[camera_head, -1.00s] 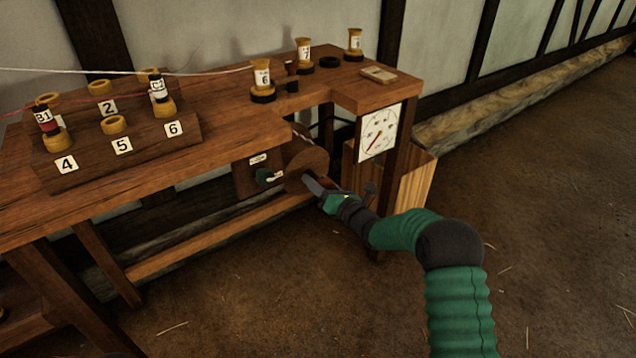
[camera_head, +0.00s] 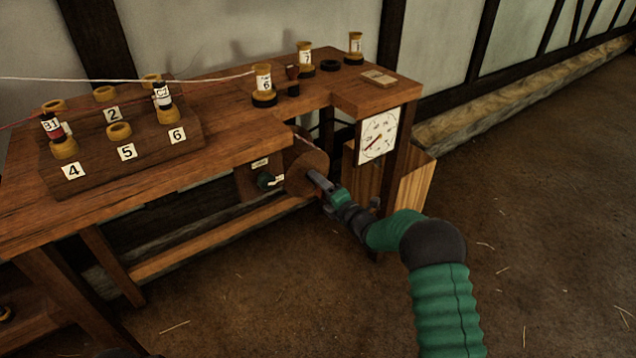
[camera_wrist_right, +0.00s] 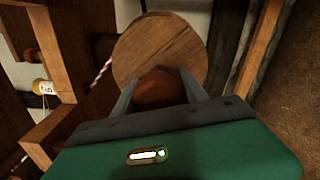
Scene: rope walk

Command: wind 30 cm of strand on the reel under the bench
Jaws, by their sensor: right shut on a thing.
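The reel (camera_head: 306,172) is a round wooden disc under the right part of the bench, and its face also shows in the right wrist view (camera_wrist_right: 150,45). A red-and-white strand (camera_wrist_right: 103,74) runs to the reel's left side there. My right gripper (camera_head: 318,180) reaches in from the right and is shut on a reddish-brown wooden knob (camera_wrist_right: 160,88) in front of the disc. The knob is mostly hidden in the head view. A white dial (camera_head: 379,135) with a red needle hangs at the bench's right end. My left gripper is not in view.
The bench top (camera_head: 225,142) carries a rack (camera_head: 120,160) with numbered holders and bobbins, more bobbins at the back, and a small wooden block (camera_head: 378,78). The floor at right is clear.

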